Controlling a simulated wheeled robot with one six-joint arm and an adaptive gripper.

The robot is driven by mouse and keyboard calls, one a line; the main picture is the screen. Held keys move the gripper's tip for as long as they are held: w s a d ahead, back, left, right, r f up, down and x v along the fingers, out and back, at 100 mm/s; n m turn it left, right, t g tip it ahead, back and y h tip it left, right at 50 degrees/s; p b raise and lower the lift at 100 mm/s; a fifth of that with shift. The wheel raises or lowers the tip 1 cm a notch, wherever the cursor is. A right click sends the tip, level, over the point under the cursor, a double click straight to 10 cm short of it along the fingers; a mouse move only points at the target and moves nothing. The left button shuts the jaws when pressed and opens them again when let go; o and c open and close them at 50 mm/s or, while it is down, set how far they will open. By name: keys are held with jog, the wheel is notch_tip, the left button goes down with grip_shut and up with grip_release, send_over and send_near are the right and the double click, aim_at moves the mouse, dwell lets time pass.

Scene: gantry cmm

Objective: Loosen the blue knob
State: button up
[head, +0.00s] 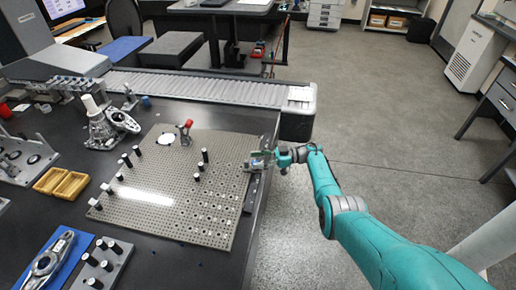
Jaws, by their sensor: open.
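My gripper (267,159) is at the right edge of the perforated fixture plate (190,213), reaching in from the right. It is open, and its fingers are at a small metal clamp or fixture (254,165) on the plate edge. A small bluish spot shows there between or beside the fingers; it may be the blue knob, but it is too small and partly hidden to tell. I cannot tell whether the fingers touch it. Another small blue round piece (146,101) stands far off on the dark table, near the metal castings.
The plate carries several black posts (205,156) and a red-handled clamp (186,130). A dark rail (252,192) runs along the plate's right side. A grey guideway (200,88) lies behind. Yellow trays (68,187) are at left. The floor right of the table is open.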

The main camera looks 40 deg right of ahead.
notch_tip(320, 180, up, 9)
dwell(0.5)
jog(key=shift+f, duration=0.15)
